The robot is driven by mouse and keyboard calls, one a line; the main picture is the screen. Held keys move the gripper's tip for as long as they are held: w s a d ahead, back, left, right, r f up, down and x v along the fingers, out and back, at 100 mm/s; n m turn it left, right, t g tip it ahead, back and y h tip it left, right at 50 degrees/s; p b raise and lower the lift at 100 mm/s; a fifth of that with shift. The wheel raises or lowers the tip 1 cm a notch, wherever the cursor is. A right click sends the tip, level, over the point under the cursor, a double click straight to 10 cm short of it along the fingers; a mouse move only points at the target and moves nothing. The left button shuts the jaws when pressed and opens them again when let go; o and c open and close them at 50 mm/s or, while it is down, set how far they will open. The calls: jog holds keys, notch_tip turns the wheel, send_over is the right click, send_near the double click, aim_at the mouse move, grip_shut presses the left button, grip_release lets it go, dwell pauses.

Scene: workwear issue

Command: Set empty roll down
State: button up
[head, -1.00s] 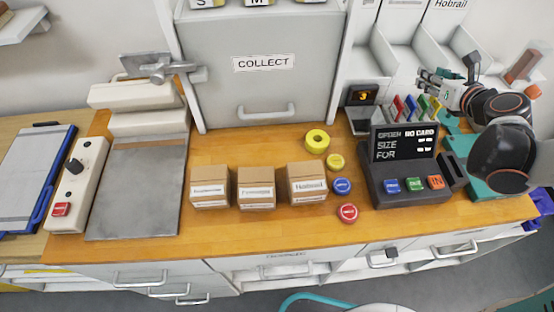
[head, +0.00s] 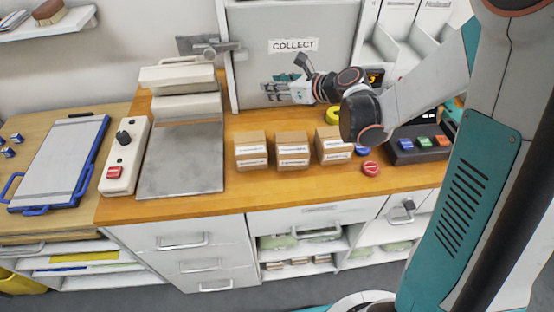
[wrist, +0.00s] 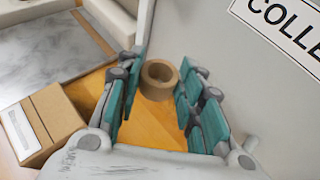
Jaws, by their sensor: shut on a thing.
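My gripper (head: 272,92) is above the wooden counter, in front of the grey COLLECT door, pointing left. In the wrist view its teal-padded fingers are closed around the empty roll (wrist: 158,79), a brown cardboard ring with an open middle. The ring shows between the fingertips, with bare wood below it; I cannot tell exactly how high it is held. The roll cannot be made out in the head view. A yellow roll (head: 332,117) stays on the counter, partly hidden by my arm.
Cardboard boxes (head: 292,150) stand in a row at the counter front. A sealer with a grey metal plate (head: 182,158) is to their left. A button terminal (head: 418,145) is at right, partly behind my arm. Bare wood (head: 240,122) lies behind the boxes, near the COLLECT door (head: 290,75).

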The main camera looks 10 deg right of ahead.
aim_at(248, 128)
jog(key=w+a+f+n+g+y+b, duration=0.25)
jog(key=a+n+g+y, duration=0.2)
jog(key=a, duration=0.45)
jog(key=shift+n+h, duration=0.35)
jog(key=f+b, duration=0.1)
jog(key=f, duration=0.2)
jog(key=f+b, duration=0.1)
jog(key=f, duration=0.2)
jog(key=s+f+b, duration=0.1)
jog(key=f, duration=0.2)
jog(key=shift+a+f, duration=0.15)
jog(key=shift+f, duration=0.2)
jog(key=shift+f+b, duration=0.15)
jog(key=shift+b, duration=0.2)
jog(key=o, duration=0.7)
